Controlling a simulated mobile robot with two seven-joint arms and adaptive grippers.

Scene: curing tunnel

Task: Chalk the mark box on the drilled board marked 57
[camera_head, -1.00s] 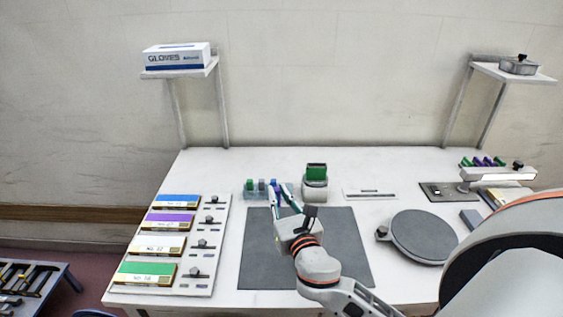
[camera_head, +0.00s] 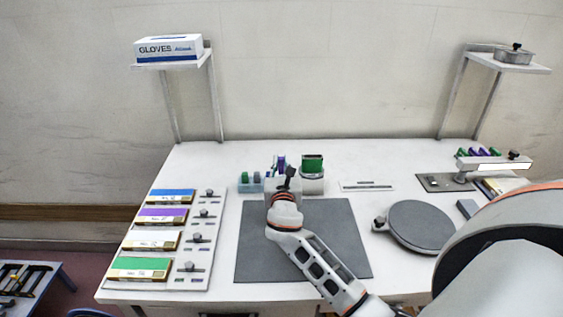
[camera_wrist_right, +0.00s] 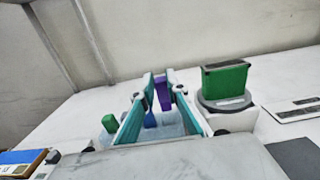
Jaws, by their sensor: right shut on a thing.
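My right gripper (camera_head: 280,163) is over the right end of a pale blue chalk holder (camera_head: 250,187) at the back of the table. It is shut on a purple chalk block (camera_wrist_right: 163,88), which shows between its teal fingers in the right wrist view. Green and blue-grey blocks stand in the holder's left part; a dark blue block (camera_wrist_right: 150,118) shows lower between the fingers. On the left, a white rack (camera_head: 200,240) bears boards with blue (camera_head: 171,196), purple (camera_head: 162,215), pale (camera_head: 152,240) and green (camera_head: 139,268) tops. Their numbers are too small to read. My left gripper is not in view.
A grey mat (camera_head: 300,245) lies bare in the middle, partly under my right arm. A round stand with a green pad (camera_head: 313,162) is just right of the gripper. A dark round turntable (camera_head: 420,225) stands at right. Shelves carry a glove box (camera_head: 168,48) and a metal tin (camera_head: 513,56).

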